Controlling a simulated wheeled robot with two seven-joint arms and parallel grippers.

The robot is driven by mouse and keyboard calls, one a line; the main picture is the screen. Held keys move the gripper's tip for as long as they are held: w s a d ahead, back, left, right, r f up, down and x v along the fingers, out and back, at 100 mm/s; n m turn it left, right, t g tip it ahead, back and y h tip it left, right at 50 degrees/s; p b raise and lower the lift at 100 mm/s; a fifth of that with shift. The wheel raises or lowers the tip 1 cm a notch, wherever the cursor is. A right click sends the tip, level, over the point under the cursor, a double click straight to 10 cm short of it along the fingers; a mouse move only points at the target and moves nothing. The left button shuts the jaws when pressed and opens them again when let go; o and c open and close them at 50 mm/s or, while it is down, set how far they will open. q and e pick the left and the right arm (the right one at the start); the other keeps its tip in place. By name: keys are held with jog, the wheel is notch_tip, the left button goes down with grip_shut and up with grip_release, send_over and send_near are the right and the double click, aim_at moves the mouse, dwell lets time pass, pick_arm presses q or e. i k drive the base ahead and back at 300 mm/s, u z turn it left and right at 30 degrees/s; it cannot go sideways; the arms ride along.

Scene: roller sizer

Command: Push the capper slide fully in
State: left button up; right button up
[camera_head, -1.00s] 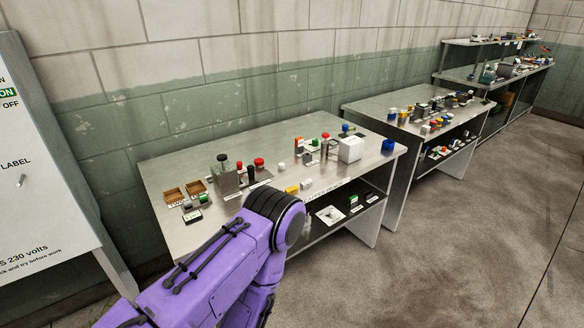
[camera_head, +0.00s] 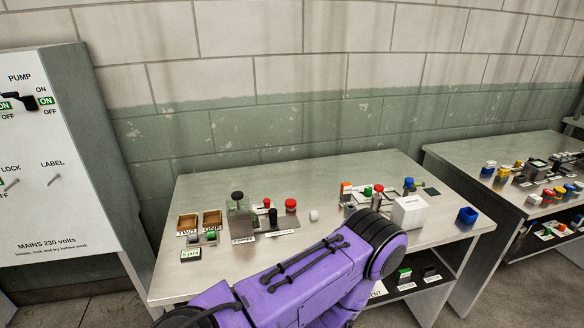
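On the near bench, left of the middle, stands a small grey-green device with a dark round knob on top (camera_head: 238,219). The label plate at its foot (camera_head: 243,240) seems to read capper, but the print is small. Neither gripper shows.
Red-topped pieces (camera_head: 291,205) stand behind the plate. A switch panel (camera_head: 60,165) stands at far left.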

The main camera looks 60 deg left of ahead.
aim_at(271, 224)
jog(key=u, duration=1.8)
